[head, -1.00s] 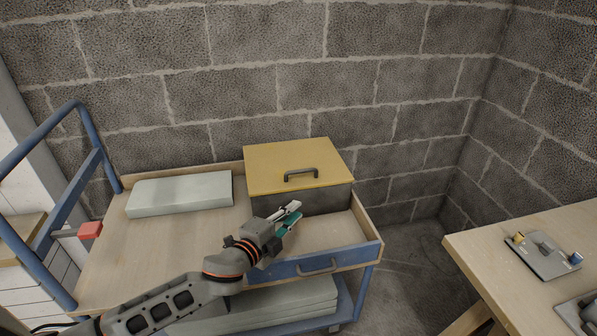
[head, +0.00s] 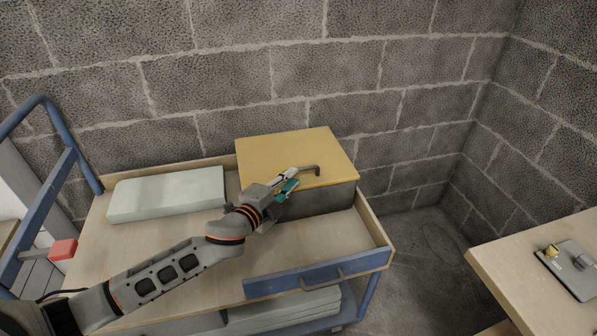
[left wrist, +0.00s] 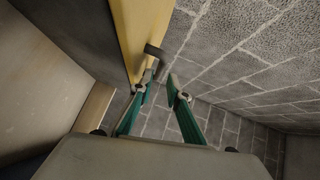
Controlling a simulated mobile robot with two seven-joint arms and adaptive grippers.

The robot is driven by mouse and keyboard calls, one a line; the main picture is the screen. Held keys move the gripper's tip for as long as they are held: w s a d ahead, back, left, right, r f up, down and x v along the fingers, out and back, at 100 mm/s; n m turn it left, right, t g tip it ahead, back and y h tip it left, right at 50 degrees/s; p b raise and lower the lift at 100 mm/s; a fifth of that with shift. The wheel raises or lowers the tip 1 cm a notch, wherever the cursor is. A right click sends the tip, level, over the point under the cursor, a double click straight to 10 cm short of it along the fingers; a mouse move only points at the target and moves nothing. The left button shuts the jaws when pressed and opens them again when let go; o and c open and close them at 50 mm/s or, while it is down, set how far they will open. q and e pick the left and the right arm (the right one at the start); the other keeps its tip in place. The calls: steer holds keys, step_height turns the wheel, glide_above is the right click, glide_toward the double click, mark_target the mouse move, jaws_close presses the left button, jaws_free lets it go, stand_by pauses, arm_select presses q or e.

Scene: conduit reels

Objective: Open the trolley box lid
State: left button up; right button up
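The trolley box (head: 318,200) is dark grey with a flat yellow lid (head: 275,150), which lies shut on it. A dark bar handle (head: 316,169) stands on the lid; its left part is hidden behind my gripper. My left gripper (head: 293,180) is at the handle, over the lid's front edge. In the left wrist view, the yellow lid (left wrist: 148,22) and the handle (left wrist: 154,51) are just beyond the fingertips (left wrist: 164,78). A gap shows between the green-sided fingers, so the gripper is open; I cannot tell whether it touches the handle. My right gripper is out of view.
The box stands on a wooden trolley top (head: 150,245) with a blue frame. A pale slab (head: 168,194) lies to its left. A block wall rises close behind. A wooden table (head: 535,255) is at the right.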

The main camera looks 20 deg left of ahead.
mark_target(300, 171)
arm_select(q)
steer(key=x, duration=0.3)
steer(key=shift+w+f+b, duration=0.25)
steer(key=shift+b, duration=0.05)
steer(key=shift+w+d, duration=0.1)
steer(key=shift+w, duration=0.15)
steer(key=shift+w+r, duration=0.1)
steer(key=shift+w, duration=0.2)
jaws_close()
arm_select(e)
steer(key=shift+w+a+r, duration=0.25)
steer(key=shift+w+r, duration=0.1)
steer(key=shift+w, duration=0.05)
